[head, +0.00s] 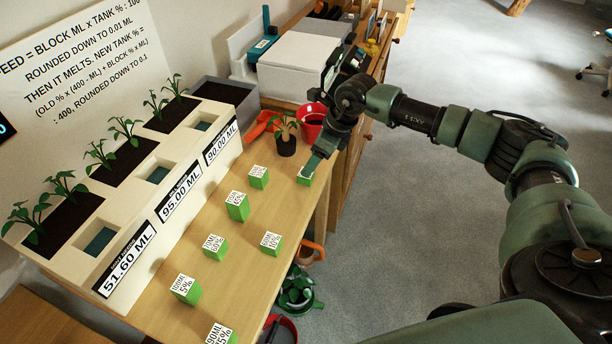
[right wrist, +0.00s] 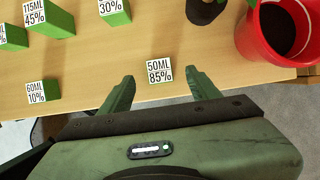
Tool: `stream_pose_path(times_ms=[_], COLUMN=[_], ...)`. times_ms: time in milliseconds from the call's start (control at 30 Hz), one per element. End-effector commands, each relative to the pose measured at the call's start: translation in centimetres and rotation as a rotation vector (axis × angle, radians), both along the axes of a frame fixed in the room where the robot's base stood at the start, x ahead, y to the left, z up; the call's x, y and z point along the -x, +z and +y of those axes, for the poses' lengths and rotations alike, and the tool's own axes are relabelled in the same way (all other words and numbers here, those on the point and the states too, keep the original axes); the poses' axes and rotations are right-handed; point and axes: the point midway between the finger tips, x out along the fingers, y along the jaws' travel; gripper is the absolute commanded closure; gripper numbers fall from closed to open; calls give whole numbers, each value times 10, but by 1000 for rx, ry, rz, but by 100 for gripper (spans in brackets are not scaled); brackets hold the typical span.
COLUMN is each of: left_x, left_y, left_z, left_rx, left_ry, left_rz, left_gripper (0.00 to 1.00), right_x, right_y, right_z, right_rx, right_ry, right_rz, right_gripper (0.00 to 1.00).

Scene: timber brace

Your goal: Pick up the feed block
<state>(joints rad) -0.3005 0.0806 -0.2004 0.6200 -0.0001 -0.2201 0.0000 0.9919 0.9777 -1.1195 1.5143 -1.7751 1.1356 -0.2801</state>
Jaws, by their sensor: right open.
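Several green feed blocks with white labels stand on the wooden table. One block (head: 306,174), marked 50ML 85% in the right wrist view (right wrist: 159,71), stands near the table's edge. My right gripper (head: 314,165) reaches down at it. In the right wrist view the gripper (right wrist: 160,80) is open, with one finger on each side of this block and gaps beside it. Other blocks include 60ML 10% (head: 271,242), 115ML 45% (head: 238,208), a 30% one (head: 258,179), 70ML 60% (head: 215,248) and 100ML 5% (head: 186,291). My left gripper is out of view.
A white planter (head: 175,205) with seedlings and signs reading 51.60, 95.00 and 90.00 ML runs along the left. A black-potted plant (head: 287,146) and a red pot (head: 312,118) stand behind the block. Pots and a green item (head: 297,292) lie below the table's right edge.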

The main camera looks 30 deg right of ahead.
Motion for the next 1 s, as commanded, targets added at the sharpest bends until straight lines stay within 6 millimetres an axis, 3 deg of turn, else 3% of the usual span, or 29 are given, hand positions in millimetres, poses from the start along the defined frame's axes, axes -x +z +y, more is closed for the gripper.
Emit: stream_pose_path(times_ms=[400,667,800,900,1000], left_x=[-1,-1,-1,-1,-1], left_y=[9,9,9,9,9], left_z=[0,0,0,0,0], left_rx=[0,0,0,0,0], left_ry=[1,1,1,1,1], left_rz=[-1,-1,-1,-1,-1], left_gripper=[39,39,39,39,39], right_x=[-13,-14,-14,-14,-14], right_y=[-49,-52,-52,-52,-52], right_z=[14,15,15,15,15], right_rx=[-4,-3,-3,-4,-5], right_ry=[0,0,0,1,1], right_rz=[-1,-2,-2,-2,-3], right_gripper=[38,38,77,100,100])
